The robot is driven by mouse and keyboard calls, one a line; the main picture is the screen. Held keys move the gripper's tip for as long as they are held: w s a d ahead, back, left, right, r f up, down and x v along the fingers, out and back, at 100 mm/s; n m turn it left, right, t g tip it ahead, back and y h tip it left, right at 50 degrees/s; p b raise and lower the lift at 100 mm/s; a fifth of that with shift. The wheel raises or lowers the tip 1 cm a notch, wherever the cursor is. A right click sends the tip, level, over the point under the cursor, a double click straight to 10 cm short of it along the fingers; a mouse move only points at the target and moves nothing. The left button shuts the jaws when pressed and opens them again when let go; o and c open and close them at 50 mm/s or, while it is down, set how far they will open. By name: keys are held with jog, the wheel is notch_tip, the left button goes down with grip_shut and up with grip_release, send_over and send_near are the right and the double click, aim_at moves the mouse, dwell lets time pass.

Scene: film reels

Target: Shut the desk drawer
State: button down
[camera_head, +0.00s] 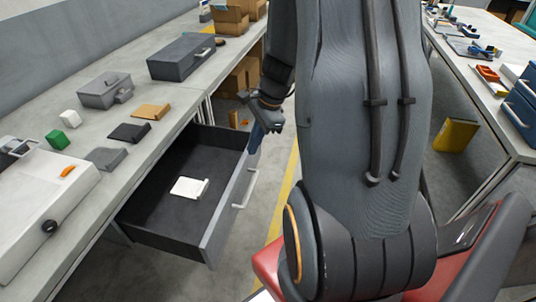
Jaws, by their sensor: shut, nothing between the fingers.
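The desk drawer (234,215) is pulled open from under the long grey desk on the left. Its dark inside holds a small white object (189,188), and a pale bar handle (246,190) is on its front panel. My gripper (257,140) points down at the far end of the drawer's front panel, close to its top edge. It is shut and empty. I cannot tell whether it touches the panel. My arm covers much of the middle of the view.
The desk top (75,178) carries grey boxes, a green block (57,139) and a white case (45,205). Cardboard boxes (240,78) stand beyond the drawer. A second bench with a yellow bin (455,135) is at right. Floor shows beside the drawer front.

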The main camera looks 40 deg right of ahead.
jog(key=s+d+f+m+t+p, duration=0.1)
jog(key=d+f+m+p, duration=0.15)
jog(key=d+m, duration=0.6)
jog(key=w+a+f, duration=0.3)
jog(key=w+f, duration=0.3)
jog(key=f, duration=0.3)
jog(key=shift+a+f, duration=0.25)
jog(key=shift+f, duration=0.05)
jog(key=shift+n, duration=0.25)
jog(key=shift+s, duration=0.1)
